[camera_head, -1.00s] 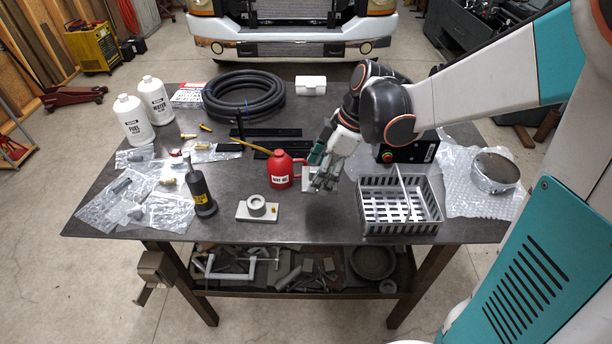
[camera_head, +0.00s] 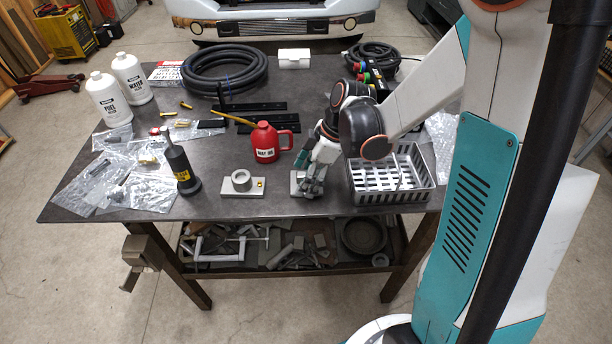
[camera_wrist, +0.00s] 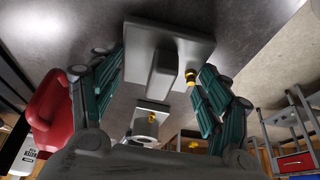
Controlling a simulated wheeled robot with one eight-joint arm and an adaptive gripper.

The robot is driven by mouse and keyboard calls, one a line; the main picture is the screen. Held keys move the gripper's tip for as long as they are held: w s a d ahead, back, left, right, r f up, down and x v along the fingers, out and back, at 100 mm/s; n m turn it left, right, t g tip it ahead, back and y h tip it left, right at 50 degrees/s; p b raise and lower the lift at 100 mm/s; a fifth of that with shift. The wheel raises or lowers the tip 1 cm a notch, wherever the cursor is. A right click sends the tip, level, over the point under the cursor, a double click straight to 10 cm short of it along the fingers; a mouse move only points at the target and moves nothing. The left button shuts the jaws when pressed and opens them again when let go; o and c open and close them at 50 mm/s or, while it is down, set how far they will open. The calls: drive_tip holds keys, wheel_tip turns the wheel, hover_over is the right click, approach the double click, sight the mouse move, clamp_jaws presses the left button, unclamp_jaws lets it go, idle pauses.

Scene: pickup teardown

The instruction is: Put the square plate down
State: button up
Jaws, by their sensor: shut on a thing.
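The square plate (camera_head: 297,189) is grey, with a raised grey block and a small yellow fitting in the wrist view (camera_wrist: 198,46). My gripper (camera_head: 314,184) is shut on the block; the fingers (camera_wrist: 162,75) lie on either side of it. The plate is low at the table's front, between a grey plate with a ring (camera_head: 229,192) and the grey crate (camera_head: 392,201). My fingers hide part of the plate in the head view. I cannot tell whether it touches the table. The ring plate (camera_wrist: 145,124) also shows in the wrist view.
A red oil can (camera_head: 266,145) stands behind and left of my gripper. A dark bottle (camera_head: 181,168) stands farther left beside plastic bags (camera_head: 85,184). A hose coil (camera_head: 188,79) lies at the back. Bare dark tabletop (camera_head: 215,140) shows between these things.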

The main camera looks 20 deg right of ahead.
drive_tip(key=o, duration=1.5)
drive_tip(key=shift+f, duration=0.1)
drive_tip(key=shift+c, duration=0.2)
drive_tip(key=p+v, duration=0.3)
drive_tip(key=v, duration=0.9)
drive_tip(key=shift+p, duration=0.35)
